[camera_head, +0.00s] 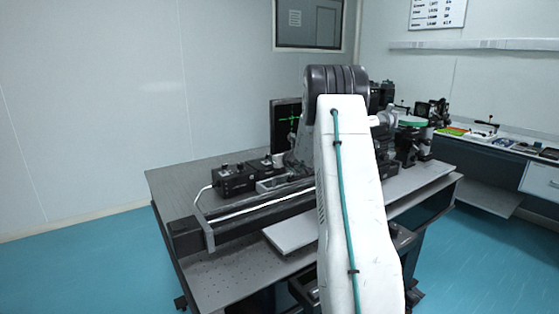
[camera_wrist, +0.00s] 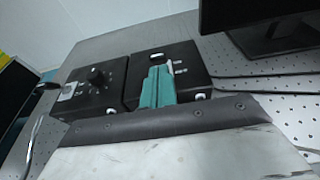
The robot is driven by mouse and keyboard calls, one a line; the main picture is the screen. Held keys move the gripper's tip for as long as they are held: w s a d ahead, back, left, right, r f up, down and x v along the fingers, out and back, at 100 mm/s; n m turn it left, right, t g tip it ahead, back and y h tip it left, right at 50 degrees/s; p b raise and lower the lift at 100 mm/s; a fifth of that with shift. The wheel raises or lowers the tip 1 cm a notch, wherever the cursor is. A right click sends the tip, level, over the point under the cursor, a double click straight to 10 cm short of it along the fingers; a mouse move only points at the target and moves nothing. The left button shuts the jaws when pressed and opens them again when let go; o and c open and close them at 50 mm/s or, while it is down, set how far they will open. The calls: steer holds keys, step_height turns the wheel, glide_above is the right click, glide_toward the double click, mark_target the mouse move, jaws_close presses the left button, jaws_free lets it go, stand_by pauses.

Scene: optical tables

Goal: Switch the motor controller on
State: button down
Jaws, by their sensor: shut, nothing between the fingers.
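Two black control boxes stand side by side on the optical table. The left box (camera_wrist: 88,97) carries a round knob and a pale label in the wrist view. The right box (camera_wrist: 188,82) has a small metal toggle or post on its top. I cannot tell for sure which is the motor controller. In the head view, black boxes (camera_head: 235,179) sit on the table left of my arm. My gripper (camera_wrist: 159,72), with teal fingers, is shut and empty. In the wrist view its fingers overlap the right box; whether they touch it is unclear. In the head view my arm hides the gripper.
The perforated table (camera_head: 180,185) has free room at its left. A monitor (camera_head: 285,125) stands behind the boxes, its base (camera_wrist: 285,35) right of them in the wrist view. Dark cables run right from the right box. A side bench (camera_head: 500,145) stands right.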

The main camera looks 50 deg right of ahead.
steer(key=shift+w+d+f, duration=0.1)
steer(key=shift+w, duration=0.3)
